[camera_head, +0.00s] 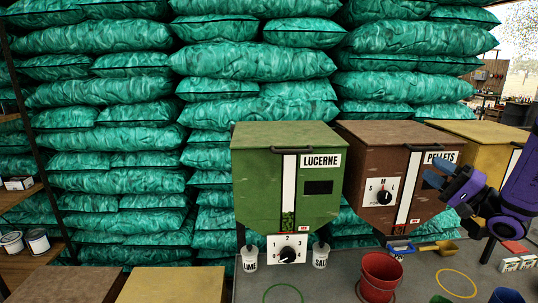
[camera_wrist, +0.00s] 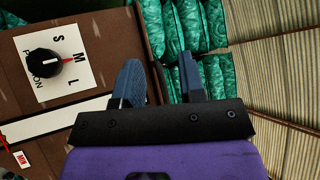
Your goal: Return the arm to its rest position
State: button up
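My purple arm (camera_head: 520,195) comes in from the right in the head view. My gripper (camera_head: 436,175) has blue fingers and is in front of the brown PELLETS dispenser (camera_head: 365,155), by its label. In the wrist view my gripper (camera_wrist: 160,78) has its fingers apart with nothing between them. The dispenser's black dial (camera_wrist: 44,63) is at the left of that view, clear of the fingers, with its red mark toward M.
A green LUCERNE dispenser (camera_head: 270,180) stands left and a yellow one (camera_head: 490,150) right, partly behind my arm. On the counter (camera_head: 330,285) are a red bucket (camera_head: 379,278), a yellow scoop (camera_head: 446,247), rings and small boxes (camera_head: 514,264). Green sacks (camera_head: 110,150) are stacked behind.

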jog(key=s+a+r+n+g+h, duration=0.1)
jog(key=s+a+r+n+g, duration=0.15)
jog(key=s+a+g, duration=0.55)
jog(key=s+a+r+n+g+h, duration=0.1)
jog(key=s+a+n+g, duration=0.2)
jog(key=s+a+g, duration=0.5)
jog(key=s+d+r+n+t+h, duration=0.1)
jog(key=s+r+t+h, duration=0.2)
jog(key=s+h, duration=0.6)
jog(key=shift+s+d+t+h, duration=0.4)
jog(key=shift+t+h, duration=0.6)
jog(key=shift+h, duration=1.1)
jog(key=shift+n, duration=0.25)
